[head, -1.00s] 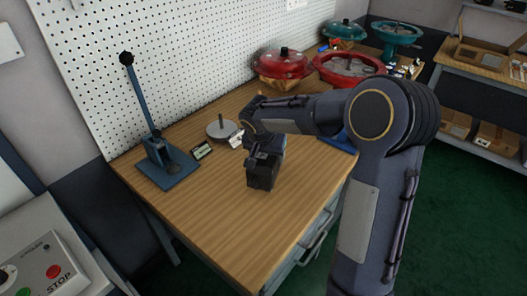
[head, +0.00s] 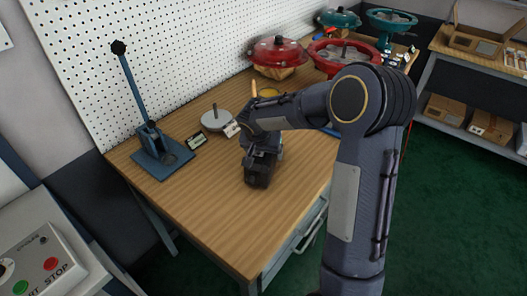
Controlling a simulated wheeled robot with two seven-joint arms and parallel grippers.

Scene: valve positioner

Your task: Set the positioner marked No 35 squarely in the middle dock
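My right gripper (head: 258,172) is low over the middle of the wooden bench, at the end of my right arm. It is seen from above and behind, so its fingertips and anything between them are hidden. I cannot make out a positioner marked No 35 or the docks; my arm covers part of the bench. A small dark card with pale print (head: 197,140) and a white label (head: 231,129) lie left of the gripper, too small to read. My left gripper is not in view.
A blue lever press (head: 160,155) stands at the bench's left end, beside a grey disc with a post (head: 215,120). Red housings (head: 278,55) (head: 345,62) and teal ones stand at the far end. The near left bench top (head: 195,195) is clear.

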